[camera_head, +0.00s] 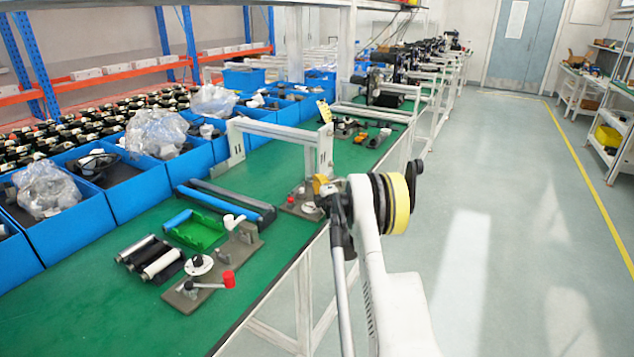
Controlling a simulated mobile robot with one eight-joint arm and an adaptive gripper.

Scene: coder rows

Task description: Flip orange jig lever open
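A small orange piece (320,185), which looks like the orange jig lever, shows at the right edge of the green bench, just left of my gripper. Below it is a small grey-brown jig base (298,208) with a red knob and a white part on it. My gripper (332,203) is dark and hangs at the bench's edge, very close to the orange piece and partly in front of the jig. I cannot tell whether it touches the lever. The fingers are small and overlapped by the arm, so their opening is unclear.
A nearer jig plate (246,249) carries a white lever and a red-knobbed lever (229,279). A green tray (197,231), rollers (162,263) and a grey metal frame (237,146) stand on the bench. Blue bins (70,223) line the back. The aisle floor (520,230) at right is clear.

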